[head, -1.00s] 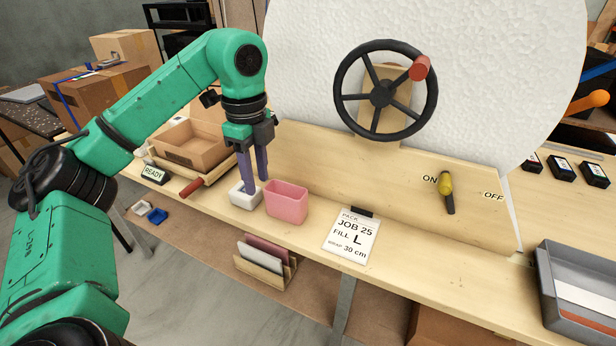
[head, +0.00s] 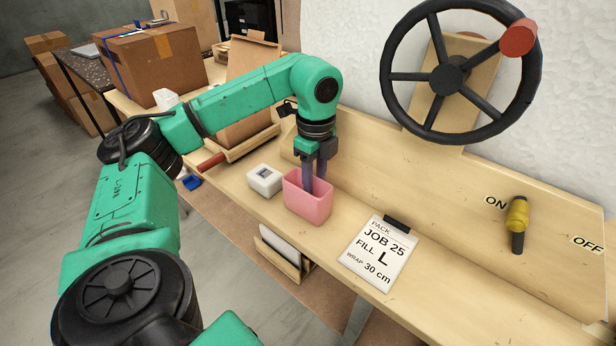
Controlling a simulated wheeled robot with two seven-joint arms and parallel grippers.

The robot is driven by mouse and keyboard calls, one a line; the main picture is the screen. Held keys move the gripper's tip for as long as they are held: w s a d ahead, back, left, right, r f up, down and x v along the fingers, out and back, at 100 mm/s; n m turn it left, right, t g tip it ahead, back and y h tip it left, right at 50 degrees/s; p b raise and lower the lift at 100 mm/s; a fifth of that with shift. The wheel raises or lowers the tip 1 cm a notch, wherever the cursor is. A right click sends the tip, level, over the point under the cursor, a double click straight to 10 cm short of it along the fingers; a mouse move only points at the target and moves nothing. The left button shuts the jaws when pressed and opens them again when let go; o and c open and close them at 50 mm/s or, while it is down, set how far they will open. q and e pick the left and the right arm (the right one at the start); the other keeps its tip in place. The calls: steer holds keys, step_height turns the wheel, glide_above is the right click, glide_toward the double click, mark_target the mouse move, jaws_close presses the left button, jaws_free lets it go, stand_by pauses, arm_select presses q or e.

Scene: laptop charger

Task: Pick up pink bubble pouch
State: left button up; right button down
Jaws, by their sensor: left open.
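A pink open-topped box (head: 308,204) stands on the wooden bench. I see no separate pink pouch, and the inside of the box is mostly hidden. My left gripper (head: 314,187) points down from above with its two fingers reaching into the mouth of the box. The fingers are a little apart, and their tips are partly hidden by the front wall. I see nothing held between them. My right gripper is not in view.
A small white box (head: 264,180) stands just left of the pink box. A job card (head: 377,254) lies to its right. Behind are a handwheel (head: 447,76) and a yellow-handled switch (head: 517,217). A wooden rack (head: 279,262) hangs below the bench's front edge.

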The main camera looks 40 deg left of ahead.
arm_select(q)
step_height(320, 180, down, 2)
steer(key=shift+s, duration=0.15)
steer(key=shift+f, duration=0.1)
jaws_close()
